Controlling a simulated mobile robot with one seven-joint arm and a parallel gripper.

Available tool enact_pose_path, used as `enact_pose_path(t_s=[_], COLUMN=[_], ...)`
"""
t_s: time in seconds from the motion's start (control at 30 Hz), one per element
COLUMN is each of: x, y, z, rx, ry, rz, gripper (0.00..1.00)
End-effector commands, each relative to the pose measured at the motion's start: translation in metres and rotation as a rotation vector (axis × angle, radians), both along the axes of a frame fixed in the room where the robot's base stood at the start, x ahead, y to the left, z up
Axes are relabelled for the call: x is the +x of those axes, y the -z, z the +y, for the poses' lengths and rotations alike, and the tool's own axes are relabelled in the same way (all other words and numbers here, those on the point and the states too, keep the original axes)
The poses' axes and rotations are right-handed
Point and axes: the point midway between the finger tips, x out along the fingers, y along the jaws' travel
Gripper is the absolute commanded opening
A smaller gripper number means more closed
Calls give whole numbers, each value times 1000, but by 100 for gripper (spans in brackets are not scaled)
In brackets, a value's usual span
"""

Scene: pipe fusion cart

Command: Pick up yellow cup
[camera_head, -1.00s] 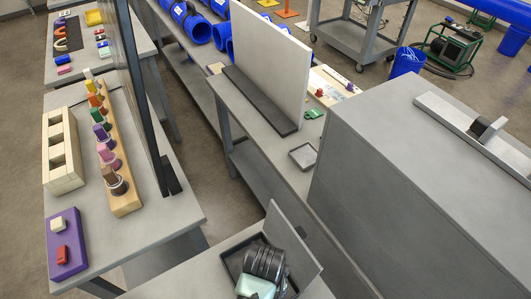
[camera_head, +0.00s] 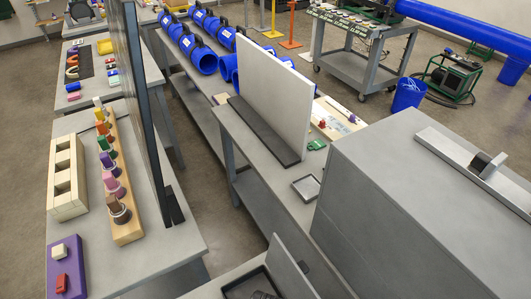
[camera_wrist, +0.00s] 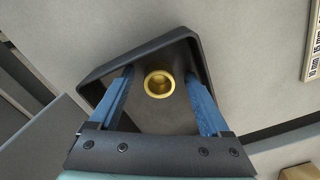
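The yellow cup (camera_wrist: 159,84) shows in the wrist view as a small round yellow ring seen from above, with a darker hollow middle. It stands inside a dark tray (camera_wrist: 195,50) with raised walls. My gripper (camera_wrist: 160,80) is open, with one blue finger on each side of the cup and a gap to it on both sides. I cannot tell how far the fingertips reach down beside it. In the head view the dark tray (camera_head: 247,283) is cut off by the bottom edge, and the cup does not show.
A grey upright panel (camera_head: 289,268) stands at the tray's right side. A large grey box (camera_head: 420,200) fills the right. A small shallow tray (camera_head: 306,187) lies on the middle table. The left table (camera_head: 160,255) carries a wooden peg rack (camera_head: 126,228) and a purple block (camera_head: 67,270).

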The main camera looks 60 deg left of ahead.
Motion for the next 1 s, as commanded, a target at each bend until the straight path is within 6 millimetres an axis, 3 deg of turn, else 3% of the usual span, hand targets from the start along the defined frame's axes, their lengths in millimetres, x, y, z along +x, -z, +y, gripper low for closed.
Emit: enact_pose_path(t_s=[0.07,0.43,0.77,1.0], x=[0,0,0,1], y=[0,0,-2,-19], z=[0,0,0,1], rx=[0,0,1,3], ry=[0,0,0,1], rz=[0,0,-1,-3], gripper=[65,0,0,0])
